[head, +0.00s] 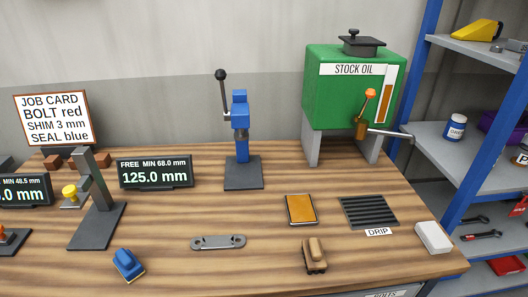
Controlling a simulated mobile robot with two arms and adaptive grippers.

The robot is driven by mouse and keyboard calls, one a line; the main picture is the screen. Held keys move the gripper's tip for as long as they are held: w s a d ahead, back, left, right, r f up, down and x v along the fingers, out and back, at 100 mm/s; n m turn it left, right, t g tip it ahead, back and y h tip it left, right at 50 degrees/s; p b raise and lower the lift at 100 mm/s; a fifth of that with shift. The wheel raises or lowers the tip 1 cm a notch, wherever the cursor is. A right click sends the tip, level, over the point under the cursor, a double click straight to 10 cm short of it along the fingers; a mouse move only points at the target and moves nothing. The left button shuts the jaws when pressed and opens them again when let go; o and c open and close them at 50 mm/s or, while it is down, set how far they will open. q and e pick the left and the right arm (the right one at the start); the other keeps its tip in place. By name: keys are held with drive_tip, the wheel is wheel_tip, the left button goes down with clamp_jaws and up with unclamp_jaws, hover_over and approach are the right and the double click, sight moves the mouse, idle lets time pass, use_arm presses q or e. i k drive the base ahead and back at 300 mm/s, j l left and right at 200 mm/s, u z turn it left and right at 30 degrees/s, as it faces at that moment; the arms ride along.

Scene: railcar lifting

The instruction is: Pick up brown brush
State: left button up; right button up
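A brown brush (314,253) with a tan, rounded top and a darker base lies on the wooden workbench (265,265), near its front edge and right of the middle. Nothing covers it and nothing touches it. A similar blue brush (128,263) lies near the front edge further left. Neither of my grippers is in the head view.
A grey link plate (218,242) lies left of the brown brush, an orange pad (301,209) behind it. A drip grate (369,212) and white block (434,237) are right. Behind stand a blue press (241,140) and green oil tank (345,90). Shelves (480,150) flank the right.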

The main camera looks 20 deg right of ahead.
sight(315, 261)
drive_tip(key=i+l+z, duration=0.1)
drive_tip(key=z, duration=1)
drive_tip(key=i+l, duration=0.05)
